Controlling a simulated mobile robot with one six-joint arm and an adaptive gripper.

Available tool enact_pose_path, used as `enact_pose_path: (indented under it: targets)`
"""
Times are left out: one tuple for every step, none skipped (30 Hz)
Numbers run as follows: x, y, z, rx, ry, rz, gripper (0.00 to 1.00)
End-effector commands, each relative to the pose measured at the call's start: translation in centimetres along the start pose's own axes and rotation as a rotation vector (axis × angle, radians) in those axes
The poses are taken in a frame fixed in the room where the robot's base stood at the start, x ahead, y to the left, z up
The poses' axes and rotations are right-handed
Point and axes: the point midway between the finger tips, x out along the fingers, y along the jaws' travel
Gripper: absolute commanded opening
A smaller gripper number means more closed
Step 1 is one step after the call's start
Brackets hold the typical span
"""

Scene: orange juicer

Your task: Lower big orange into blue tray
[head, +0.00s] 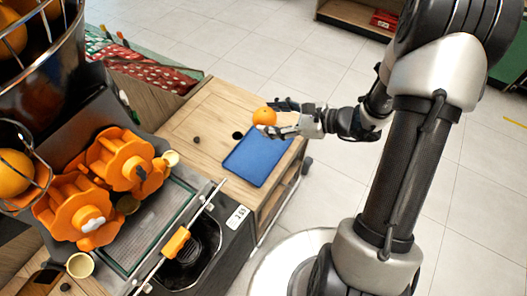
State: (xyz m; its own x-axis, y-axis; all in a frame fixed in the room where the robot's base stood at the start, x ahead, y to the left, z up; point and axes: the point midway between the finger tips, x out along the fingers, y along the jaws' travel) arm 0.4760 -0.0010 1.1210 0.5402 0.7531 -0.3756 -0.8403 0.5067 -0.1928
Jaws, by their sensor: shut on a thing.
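My gripper (280,117) reaches in from the right and is shut on the big orange (264,116). The orange sits between the fingers, above or near the far edge of the blue tray (255,160). The tray is flat and lies on the light wooden top of the cart. I see nothing on the visible part of the tray. The exact height of the orange over the tray cannot be told from this view.
The juicer's orange rotors (122,160) and metal drip grille (150,228) stand at the left. A wire basket holds more oranges (12,172). The wooden cart top (190,122) is mostly bare, with dark holes. A crate of red goods (150,72) stands behind.

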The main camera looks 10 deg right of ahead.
Motion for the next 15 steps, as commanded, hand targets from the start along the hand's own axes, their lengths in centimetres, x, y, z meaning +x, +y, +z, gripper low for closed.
enact_pose_path:
  targets:
    - [-0.01,-0.01,0.06,-0.001,-0.001,0.0,0.3]
    - [0.0,-0.01,0.06,-0.001,-0.001,0.0,0.3]
    - [0.0,-0.01,0.07,0.0,-0.001,0.0,0.3]
    - [0.0,0.0,0.07,0.0,-0.001,0.0,0.3]
    - [0.0,0.0,0.08,0.0,-0.001,0.001,0.3]
    - [0.0,0.0,0.08,0.0,-0.001,0.001,0.3]
    - [0.0,0.01,0.08,0.0,-0.001,0.001,0.3]
    - [0.0,0.01,0.09,0.0,-0.001,0.001,0.3]
    - [0.0,0.01,0.09,0.0,-0.001,0.001,0.3]
    - [0.0,0.01,0.09,0.0,-0.001,0.001,0.3]
    - [0.0,0.01,0.09,0.0,-0.001,0.001,0.3]
    - [0.02,0.01,0.08,0.0,-0.001,0.001,0.3]
    - [0.04,0.0,0.04,0.0,-0.001,0.001,0.3]
    - [0.1,-0.03,-0.05,0.0,-0.001,0.001,0.3]
    - [0.21,-0.08,-0.23,0.0,-0.001,0.001,0.3]
